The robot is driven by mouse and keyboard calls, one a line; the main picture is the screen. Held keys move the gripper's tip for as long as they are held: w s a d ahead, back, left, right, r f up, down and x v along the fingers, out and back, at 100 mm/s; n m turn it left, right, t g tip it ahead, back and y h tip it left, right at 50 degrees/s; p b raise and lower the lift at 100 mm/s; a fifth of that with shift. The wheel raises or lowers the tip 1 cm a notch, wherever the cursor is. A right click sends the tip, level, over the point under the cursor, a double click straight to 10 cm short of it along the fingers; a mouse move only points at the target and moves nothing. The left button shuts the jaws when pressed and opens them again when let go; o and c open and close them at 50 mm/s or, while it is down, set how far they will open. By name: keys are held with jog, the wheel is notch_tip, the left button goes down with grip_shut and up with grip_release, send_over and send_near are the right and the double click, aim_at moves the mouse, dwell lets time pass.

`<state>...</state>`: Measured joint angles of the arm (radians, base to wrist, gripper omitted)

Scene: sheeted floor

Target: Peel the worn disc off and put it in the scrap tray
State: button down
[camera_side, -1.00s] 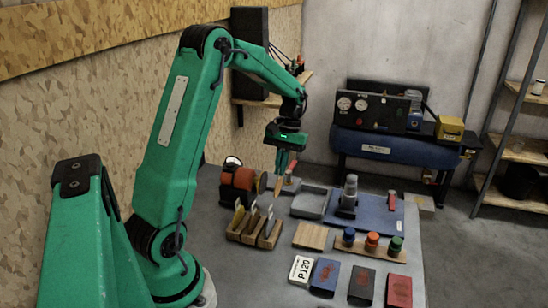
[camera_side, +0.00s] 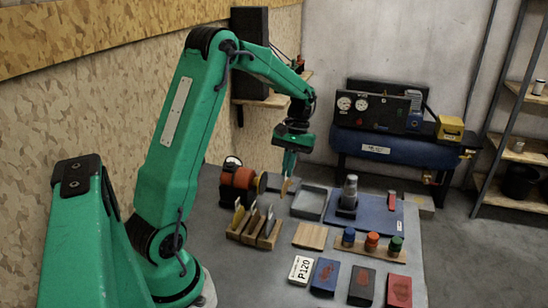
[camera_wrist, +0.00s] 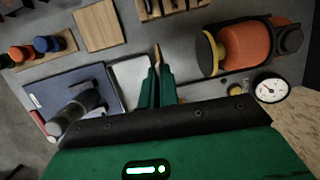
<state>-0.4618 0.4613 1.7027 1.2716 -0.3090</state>
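My gripper (camera_side: 288,163) points down above the workbench, just behind and left of the grey scrap tray (camera_side: 310,203). Its green fingers (camera_wrist: 160,88) are close together on a thin tan disc seen nearly edge-on, the worn disc (camera_wrist: 157,54). The disc (camera_side: 285,186) hangs below the fingertips in the side view, left of the tray and apart from its floor as far as I can tell. The tray (camera_wrist: 127,73) also shows beside the fingers in the wrist view. The sander (camera_side: 348,195) stands upright on a blue mat (camera_side: 378,216); its underside is hidden.
An orange machine with a yellow-edged wheel (camera_side: 240,179) stands left of the tray. A wooden rack of discs (camera_side: 253,230) is in front of it. A bare wooden block (camera_side: 310,236), coloured knobs on a board (camera_side: 369,247) and several sanding blocks (camera_side: 362,285) fill the front.

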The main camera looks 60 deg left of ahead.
jog(key=shift+w+d, duration=0.65)
jog(key=shift+w+d+r, duration=0.1)
jog(key=w+d+r+m+y, duration=0.1)
jog(key=w+d+r+m, duration=0.25)
jog(key=d+r, duration=0.6)
jog(key=w+d+r+m+y, duration=0.15)
jog(key=w+d+r, duration=0.25)
jog(key=d+r, duration=0.5)
jog(key=s+a+f+m, duration=0.1)
jog(key=s+f+m, duration=0.2)
jog(key=s+f, duration=0.3)
notch_tip(320, 180, down, 6)
jog(key=shift+a+r+m+h, duration=0.2)
jog(key=shift+m+h, duration=0.2)
jog(key=shift+h, duration=0.05)
jog(key=shift+a, duration=0.1)
dwell(0.6)
